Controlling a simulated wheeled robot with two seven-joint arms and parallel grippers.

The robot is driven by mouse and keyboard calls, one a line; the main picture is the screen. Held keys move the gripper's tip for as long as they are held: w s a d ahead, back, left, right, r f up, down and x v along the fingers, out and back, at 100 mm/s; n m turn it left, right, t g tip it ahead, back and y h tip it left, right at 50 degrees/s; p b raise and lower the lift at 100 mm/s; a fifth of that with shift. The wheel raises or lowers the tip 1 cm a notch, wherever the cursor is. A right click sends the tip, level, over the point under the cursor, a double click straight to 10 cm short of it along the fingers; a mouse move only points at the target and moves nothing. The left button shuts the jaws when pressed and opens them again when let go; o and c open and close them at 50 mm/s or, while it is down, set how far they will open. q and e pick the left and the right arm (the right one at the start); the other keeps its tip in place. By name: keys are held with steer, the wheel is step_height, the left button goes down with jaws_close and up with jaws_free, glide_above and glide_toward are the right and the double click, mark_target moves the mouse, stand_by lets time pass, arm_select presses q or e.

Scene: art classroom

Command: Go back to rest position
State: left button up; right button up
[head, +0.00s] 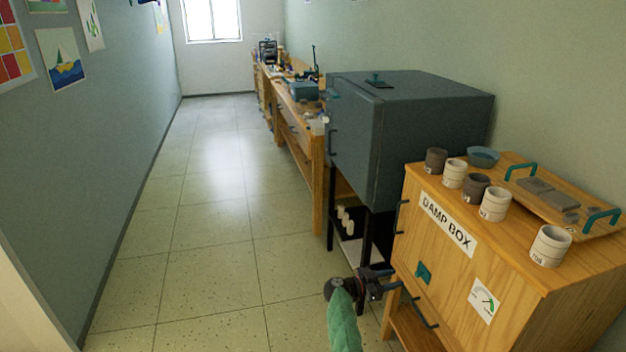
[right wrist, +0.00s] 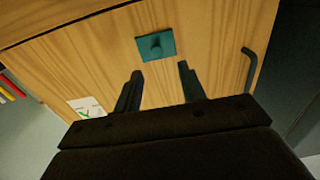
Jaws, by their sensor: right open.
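My right gripper (head: 393,280) is low in the head view, in front of the wooden damp box (head: 408,243). My green sleeved forearm comes up from the bottom edge behind it. In the right wrist view the two dark fingers of the right gripper (right wrist: 160,72) stand apart with nothing between them. They point at the damp box front (right wrist: 95,62), just short of a teal plate with a knob (right wrist: 156,45). I cannot tell whether the fingers touch the wood. My left gripper is not in view.
Several cups, a blue bowl (head: 483,156) and a wooden tray with teal handles (head: 520,176) stand on the damp box. A dark grey kiln-like cabinet (head: 400,130) stands behind it, then a long workbench (head: 318,150). The tiled floor (head: 210,230) to the left is clear.

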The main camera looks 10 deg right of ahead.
steer(key=w+a+r+n+t+y, duration=0.3)
steer(key=w+a+r+t+y, duration=0.15)
steer(key=w+t, duration=0.35)
steer(key=w+a+r+n+t+y, duration=0.2)
steer(key=w+a+r+t+y, duration=0.25)
steer(key=w+t, duration=0.3)
steer(key=s+a+r+n+y, duration=0.3)
steer(key=a+r+n+y, duration=0.8)
steer(key=a+y, duration=0.4)
steer(key=s+f+n+g+h, duration=0.1)
steer(key=s+f+g, duration=0.4)
steer(key=s, duration=1.5)
steer(key=s+f+n+g+h, duration=0.1)
steer(key=s+f+g, duration=0.4)
steer(key=s, duration=1.6)
steer(key=s+f+n+g+h, duration=0.1)
steer(key=s+f+g, duration=0.4)
steer(key=s, duration=1.5)
step_height(320, 180, down, 6)
steer(key=shift+s+a+r+h, duration=0.15)
steer(key=shift+s+a+h, duration=0.2)
steer(key=shift+h, duration=0.35)
